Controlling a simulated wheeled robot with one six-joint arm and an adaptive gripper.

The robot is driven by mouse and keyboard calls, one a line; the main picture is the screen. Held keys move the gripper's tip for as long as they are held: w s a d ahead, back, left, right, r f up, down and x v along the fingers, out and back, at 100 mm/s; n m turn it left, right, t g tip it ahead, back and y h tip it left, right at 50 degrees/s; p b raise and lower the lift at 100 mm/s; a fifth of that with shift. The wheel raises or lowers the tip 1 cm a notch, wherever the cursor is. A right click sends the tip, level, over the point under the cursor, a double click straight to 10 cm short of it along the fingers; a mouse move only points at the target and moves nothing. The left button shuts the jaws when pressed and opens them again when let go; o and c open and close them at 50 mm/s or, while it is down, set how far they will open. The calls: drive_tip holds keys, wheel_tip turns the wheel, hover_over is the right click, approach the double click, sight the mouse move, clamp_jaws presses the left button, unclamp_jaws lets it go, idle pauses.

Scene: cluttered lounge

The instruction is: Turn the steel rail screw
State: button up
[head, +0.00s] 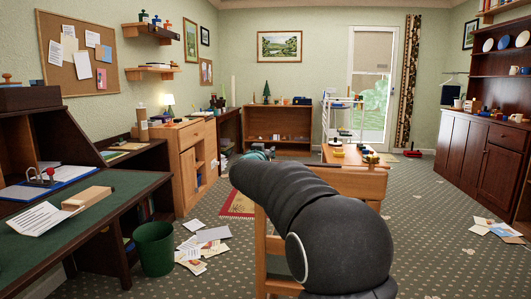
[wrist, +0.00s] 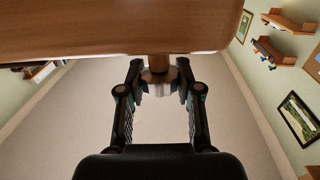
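In the wrist view a steel piece (wrist: 160,80), which looks like the rail screw, sits at the end of a short brown wooden stem under a broad brown wooden part (wrist: 120,28). My gripper (wrist: 160,75) has its two black fingers apart, one on each side of the steel piece. The fingertips are close to it; I cannot tell whether they touch it. In the head view my black arm covers the middle foreground, and neither the screw nor the gripper fingers can be made out there.
The green-topped desk (head: 90,215) and green bin (head: 153,248) are on the left. Papers (head: 203,250) lie on the carpet.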

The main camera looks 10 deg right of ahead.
drive_tip(key=o, duration=0.4)
drive_tip(key=shift+o, duration=0.2)
drive_tip(key=shift+s, duration=0.1)
drive_tip(key=v, duration=1.2)
